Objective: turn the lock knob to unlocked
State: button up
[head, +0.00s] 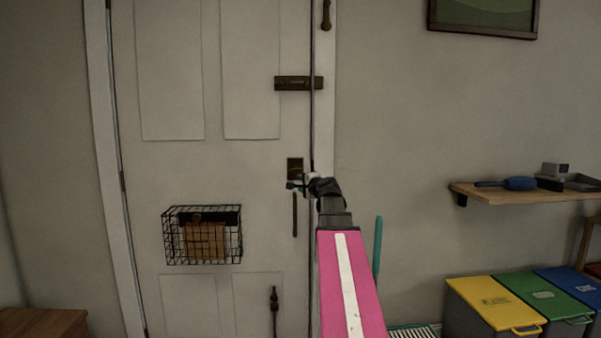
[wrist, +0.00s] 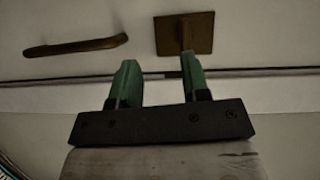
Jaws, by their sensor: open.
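The lock knob (wrist: 186,39) is a narrow brown piece standing out from a square brass plate (wrist: 199,24). In the head view the plate (head: 295,165) sits near the right edge of the white door (head: 265,180), with my gripper (head: 298,184) at its lower edge, hiding the knob. In the wrist view my gripper (wrist: 157,80) is open, with two green fingers apart and nothing held between them. The right finger overlaps the knob's near end; I cannot tell if they touch. The left finger stands clear of it.
A brown pull handle (head: 295,215) hangs below the plate and also shows in the wrist view (wrist: 77,46). A bolt (head: 292,83) is higher up. A wire basket (head: 202,235) hangs on the door. A shelf (head: 525,193) and coloured bins (head: 495,302) are at right.

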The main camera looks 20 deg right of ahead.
aim_at(297, 171)
jog(key=shift+m+t+h, duration=0.3)
jog(key=shift+m+t, duration=0.2)
jog(key=w+r, duration=0.1)
jog(key=w, duration=0.2)
jog(key=w+r, duration=0.1)
jog(key=w, duration=0.3)
jog(key=w+d, duration=0.1)
jog(key=w, duration=0.2)
jog(key=shift+w+r, duration=0.25)
jog(key=shift+r, duration=0.15)
grip_shut()
